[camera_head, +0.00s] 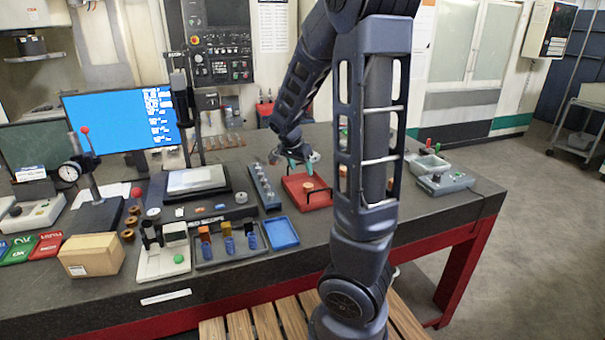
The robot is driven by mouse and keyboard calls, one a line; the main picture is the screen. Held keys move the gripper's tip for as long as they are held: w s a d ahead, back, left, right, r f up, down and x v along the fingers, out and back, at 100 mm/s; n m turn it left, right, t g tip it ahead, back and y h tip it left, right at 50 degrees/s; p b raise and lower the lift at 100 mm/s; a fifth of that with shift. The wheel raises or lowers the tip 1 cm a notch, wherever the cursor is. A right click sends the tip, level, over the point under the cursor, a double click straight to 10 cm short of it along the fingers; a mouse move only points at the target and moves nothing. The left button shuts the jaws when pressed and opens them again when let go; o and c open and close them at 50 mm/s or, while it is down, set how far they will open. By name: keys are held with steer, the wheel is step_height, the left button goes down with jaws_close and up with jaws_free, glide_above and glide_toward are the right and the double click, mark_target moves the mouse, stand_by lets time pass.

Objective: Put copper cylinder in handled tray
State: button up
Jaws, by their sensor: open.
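A small copper-coloured cylinder (308,186) appears to stand inside a red tray (318,203) on the dark bench, just left of my arm. Another copper-coloured piece (343,171) shows through a gap in my arm link; its shape is partly hidden. I cannot tell for sure which tray is the handled one; no handle is clear on the red tray. My gripper (294,161) is open, above the back of the red tray, close to a small teal item (309,168). Its fingertips are small and hard to make out, and I see nothing held between them.
A blue tray (281,233) lies in front of the red one. A grey-blue rack (264,188) with several pieces stands left of it. Grey boxes (445,182) sit at the right. My arm hides part of the bench. A cardboard box (91,255) is at front left.

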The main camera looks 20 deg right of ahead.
steer(key=s+a+r+n+y, duration=0.1)
steer(key=s+r+n, duration=0.2)
steer(key=s, duration=0.5)
steer(key=s+a+r+n+t+y, duration=0.1)
steer(key=s+r+n, duration=0.3)
steer(key=s, duration=0.4)
steer(key=s+a+r+n+t+y, duration=0.1)
steer(key=s+a+r+n, duration=0.2)
steer(key=s+r, duration=0.3)
steer(key=shift+s+n+y, duration=0.3)
steer(key=shift+s+n, duration=0.3)
steer(key=shift+s, duration=0.6)
